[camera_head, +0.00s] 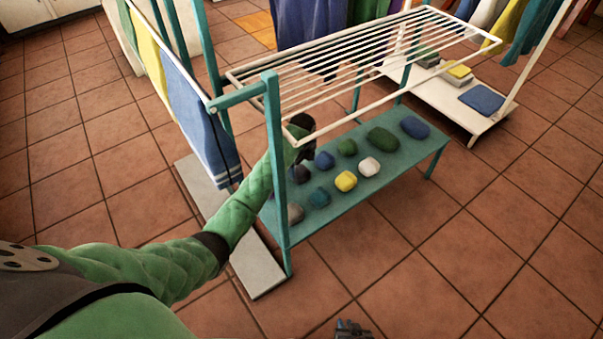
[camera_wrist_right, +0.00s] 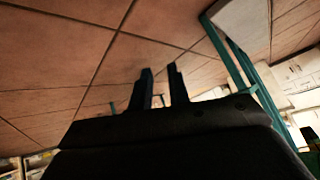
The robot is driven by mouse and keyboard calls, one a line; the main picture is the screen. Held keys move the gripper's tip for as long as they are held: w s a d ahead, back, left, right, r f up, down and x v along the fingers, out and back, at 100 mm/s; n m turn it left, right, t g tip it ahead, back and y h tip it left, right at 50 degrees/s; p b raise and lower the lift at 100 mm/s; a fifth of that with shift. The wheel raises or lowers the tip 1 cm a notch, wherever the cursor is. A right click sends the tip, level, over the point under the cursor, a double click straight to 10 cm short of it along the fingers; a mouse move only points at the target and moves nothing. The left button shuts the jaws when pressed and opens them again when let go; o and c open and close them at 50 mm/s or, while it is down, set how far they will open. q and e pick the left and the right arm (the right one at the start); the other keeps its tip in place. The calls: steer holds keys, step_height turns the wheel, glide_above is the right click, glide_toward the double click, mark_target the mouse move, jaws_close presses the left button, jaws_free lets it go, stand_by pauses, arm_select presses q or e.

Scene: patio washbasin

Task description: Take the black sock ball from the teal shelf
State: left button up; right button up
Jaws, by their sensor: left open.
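The teal shelf (camera_head: 336,217) is the low board under the drying rack, with several sock balls on it. The black sock ball (camera_head: 300,174) lies near its left side, partly hidden by my arm and gripper. My left gripper (camera_head: 304,156) reaches in past the teal post and under the rack's bars, just above the black ball. It is open; its fingertips are dark and hard to separate from the ball, and I cannot tell whether they touch it. My right gripper (camera_head: 350,328) is at the bottom edge, away from the shelf. In the right wrist view its fingers (camera_wrist_right: 162,88) stand apart, empty.
Near the black ball lie blue (camera_head: 324,160), teal (camera_head: 319,197), grey (camera_head: 295,212) and yellow (camera_head: 346,181) balls. The white-barred rack (camera_head: 350,60) hangs over the shelf. A teal post (camera_head: 276,170) stands beside my left forearm. The tiled floor in front is clear.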

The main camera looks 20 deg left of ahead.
mark_target(301, 171)
arm_select(q)
step_height(301, 171, down, 5)
steer(key=shift+s+a+b, duration=0.1)
steer(key=shift+s+b, duration=0.05)
steer(key=shift+b, duration=0.3)
steer(key=shift+f, duration=0.2)
arm_select(e)
steer(key=w+a+r+t, duration=0.1)
steer(key=w+r+t, duration=0.3)
steer(key=w+r, duration=0.4)
steer(key=shift+r+y, duration=0.3)
steer(key=shift+r, duration=0.45)
arm_select(q)
steer(key=c, duration=1)
